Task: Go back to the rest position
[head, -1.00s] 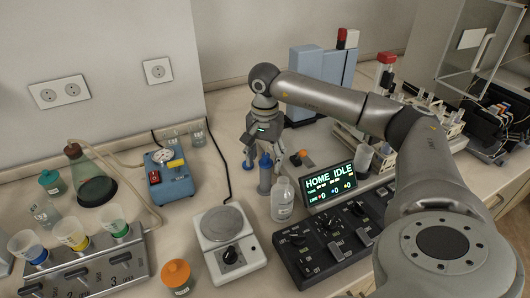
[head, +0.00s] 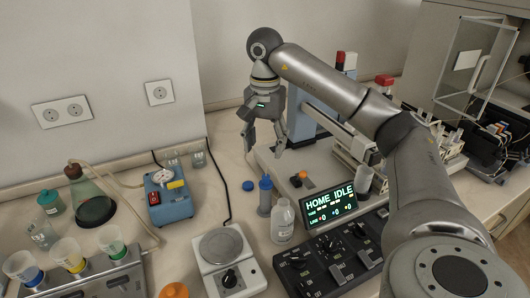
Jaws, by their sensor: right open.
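My right gripper (head: 264,148) hangs from my right arm, pointing down above the bench. Its fingers are apart with nothing between them. Below its fingertips stand a blue-topped bottle (head: 265,197) and a clear-white bottle (head: 283,222), with a visible gap between fingers and bottles. A small round blue cap (head: 248,186) lies on the bench left of the blue-topped bottle. My left gripper is not in view.
A display reading "HOME IDLE" (head: 330,205) stands behind a black control panel (head: 325,258). A hotplate (head: 222,244), a blue pump box (head: 168,203) and a flask (head: 90,200) are left. A blue column (head: 303,118) and racks stand behind my arm.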

